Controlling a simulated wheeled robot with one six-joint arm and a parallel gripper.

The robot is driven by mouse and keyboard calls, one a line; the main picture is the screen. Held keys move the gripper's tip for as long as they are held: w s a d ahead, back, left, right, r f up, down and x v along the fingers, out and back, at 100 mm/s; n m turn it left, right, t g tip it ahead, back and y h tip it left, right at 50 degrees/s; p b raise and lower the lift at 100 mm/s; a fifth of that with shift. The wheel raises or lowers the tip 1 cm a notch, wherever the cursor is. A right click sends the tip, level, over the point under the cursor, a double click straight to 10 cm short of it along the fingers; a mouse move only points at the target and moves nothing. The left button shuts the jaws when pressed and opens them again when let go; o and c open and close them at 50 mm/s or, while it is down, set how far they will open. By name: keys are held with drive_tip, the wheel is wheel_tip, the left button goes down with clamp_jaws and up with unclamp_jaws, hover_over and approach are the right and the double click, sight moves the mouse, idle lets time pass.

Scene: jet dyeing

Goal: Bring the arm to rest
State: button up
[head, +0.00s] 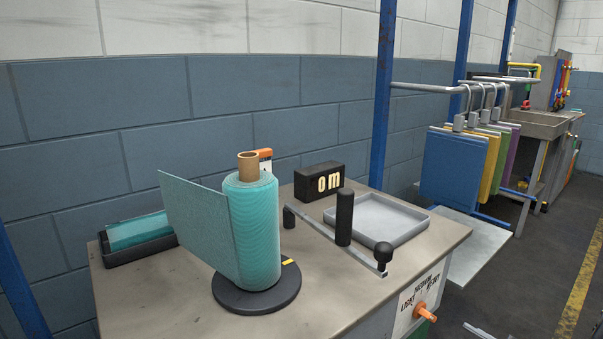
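I cannot make out my arm or gripper anywhere in the head view. Whether the gripper is open or shut does not show. A worktable (140,297) fills the lower middle. A teal fabric roll (258,230) stands upright around a brown core (249,166) on a round black base (240,299). A flap of its fabric (198,225) hangs out to the left.
A black box (319,182), a grey tray (408,226) and a crank-like bar (333,237) are at right. An orange knob (425,313) juts from the front. Colored panels (453,167) hang beyond.

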sight(432, 316)
drive_tip(key=b+x, duration=0.2)
drive_tip(key=x, duration=0.7)
drive_tip(key=shift+w+a+f, duration=0.15)
drive_tip(key=shift+a, duration=0.1)
drive_tip(key=shift+d+r+m+p, duration=0.2)
drive_tip(key=shift+r+m+p, duration=0.2)
drive_tip(key=shift+p, duration=0.45)
drive_tip(key=shift+w+d+m+p, duration=0.1)
drive_tip(key=shift+d+m+p, duration=0.05)
drive_tip(key=shift+m+p, duration=1)
drive_tip(key=shift+d+m+p, duration=0.15)
drive_tip(key=shift+m+p, duration=0.95)
drive_tip(key=shift+m, duration=0.05)
